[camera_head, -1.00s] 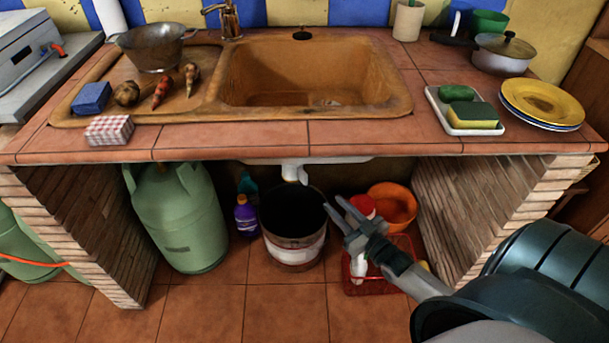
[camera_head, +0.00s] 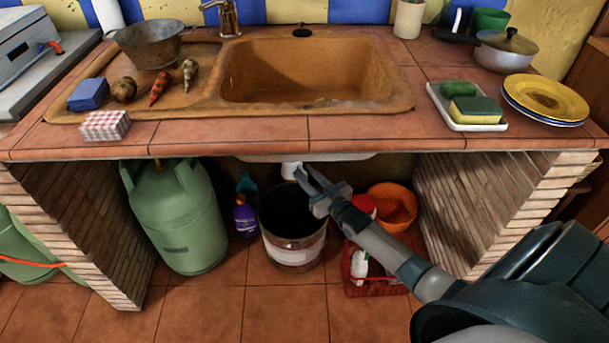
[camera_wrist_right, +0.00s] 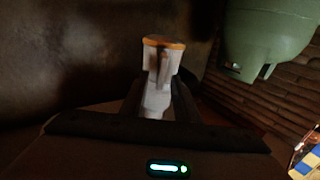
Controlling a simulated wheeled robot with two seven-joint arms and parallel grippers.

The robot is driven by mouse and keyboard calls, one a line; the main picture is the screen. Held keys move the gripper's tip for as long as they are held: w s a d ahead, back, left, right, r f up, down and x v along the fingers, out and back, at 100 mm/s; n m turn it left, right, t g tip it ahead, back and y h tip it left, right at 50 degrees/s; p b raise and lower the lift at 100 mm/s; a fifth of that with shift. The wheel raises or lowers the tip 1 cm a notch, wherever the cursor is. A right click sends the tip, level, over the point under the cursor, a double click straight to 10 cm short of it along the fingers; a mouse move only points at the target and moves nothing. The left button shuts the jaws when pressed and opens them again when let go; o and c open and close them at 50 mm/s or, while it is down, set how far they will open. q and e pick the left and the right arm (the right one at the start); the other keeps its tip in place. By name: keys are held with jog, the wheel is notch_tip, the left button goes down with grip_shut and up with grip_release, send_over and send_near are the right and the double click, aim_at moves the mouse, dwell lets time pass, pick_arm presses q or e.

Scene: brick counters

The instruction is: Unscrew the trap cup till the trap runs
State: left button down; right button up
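The white trap (camera_head: 290,170) hangs under the sink, above a dark bucket (camera_head: 293,255). My right gripper (camera_head: 308,176) has come in from the right, under the counter, close beside the trap. In the right wrist view the white trap cup (camera_wrist_right: 161,62) with an orange rim stands between and beyond the two dark fingers of my right gripper (camera_wrist_right: 158,98). The fingers are apart, one on each side of the white part. I cannot tell whether they touch it. In the head view the gripper hides part of the trap's lower right. My left gripper is not in view.
A green gas bottle (camera_head: 175,218) stands left of the bucket, with a purple bottle (camera_head: 245,215) between. An orange bowl (camera_head: 398,207) and a red crate (camera_head: 375,288) are at the right. Brick walls (camera_head: 465,205) flank the space under the counter edge (camera_head: 230,135).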

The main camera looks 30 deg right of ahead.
jog(key=shift+w, duration=0.55)
jog(key=shift+c, duration=0.7)
grip_shut()
